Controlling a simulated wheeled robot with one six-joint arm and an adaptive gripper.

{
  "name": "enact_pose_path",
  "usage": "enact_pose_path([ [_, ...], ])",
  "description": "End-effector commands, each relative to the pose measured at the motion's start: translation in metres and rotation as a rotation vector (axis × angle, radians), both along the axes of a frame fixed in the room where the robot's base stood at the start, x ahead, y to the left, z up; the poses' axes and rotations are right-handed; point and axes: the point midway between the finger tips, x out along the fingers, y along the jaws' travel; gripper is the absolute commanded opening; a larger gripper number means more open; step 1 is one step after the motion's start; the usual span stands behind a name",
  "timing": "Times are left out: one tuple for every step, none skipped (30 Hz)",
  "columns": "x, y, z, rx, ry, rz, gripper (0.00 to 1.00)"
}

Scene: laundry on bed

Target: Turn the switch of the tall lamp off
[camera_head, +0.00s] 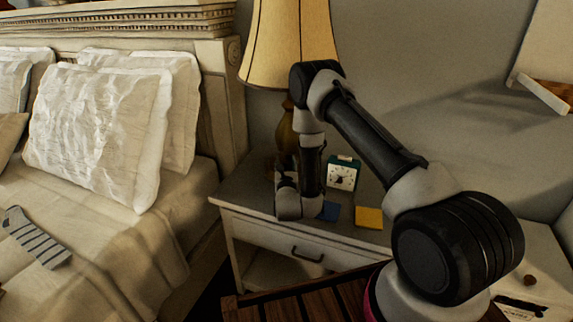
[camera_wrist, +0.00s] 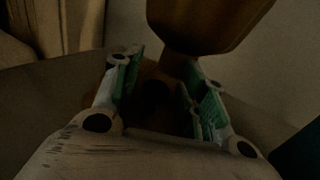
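The tall lamp (camera_head: 286,40) stands on the nightstand, with a pale yellow shade and a brown body (camera_head: 286,130) partly behind my arm. In the wrist view its rounded brown body (camera_wrist: 205,22) fills the top and narrows to a stem (camera_wrist: 178,68). My gripper (camera_wrist: 160,88) is open, with green-padded fingers on either side of the lower stem and base area. A dark round spot (camera_wrist: 155,93) shows between the fingers; I cannot tell if it is the switch. Contact is unclear in the dim light.
The bed (camera_head: 110,250) with white pillows (camera_head: 95,135) is at left. The wall (camera_head: 430,60) is behind.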

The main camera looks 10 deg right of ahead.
Motion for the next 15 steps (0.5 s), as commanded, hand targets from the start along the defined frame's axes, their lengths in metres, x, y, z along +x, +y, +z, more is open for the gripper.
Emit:
enact_pose_path([
  [0.0, 0.0, 0.0, 0.0, -0.001, 0.001, 0.41],
  [0.0, 0.0, 0.0, 0.0, -0.001, 0.001, 0.41],
  [0.0, 0.001, 0.0, 0.0, -0.001, 0.001, 0.41],
  [0.0, 0.001, 0.0, 0.0, -0.001, 0.002, 0.41],
  [0.0, 0.001, 0.0, 0.0, -0.001, 0.002, 0.41],
  [0.0, 0.001, 0.0, 0.0, -0.001, 0.002, 0.41],
  [0.0, 0.001, 0.0, 0.0, -0.001, 0.002, 0.41],
  [0.0, 0.001, 0.0, 0.0, -0.001, 0.002, 0.41],
  [0.0, 0.001, 0.0, 0.0, -0.001, 0.003, 0.41],
  [-0.001, 0.002, 0.0, 0.0, -0.001, 0.003, 0.41],
  [-0.003, 0.002, 0.0, 0.0, 0.0, 0.003, 0.41],
  [-0.006, 0.003, 0.0, 0.0, 0.0, 0.003, 0.41],
  [-0.009, 0.003, 0.0, -0.001, 0.001, 0.004, 0.41],
  [-0.013, 0.004, 0.0, 0.0, 0.001, 0.004, 0.41],
  [-0.02, 0.005, -0.001, 0.0, 0.002, 0.004, 0.41],
])
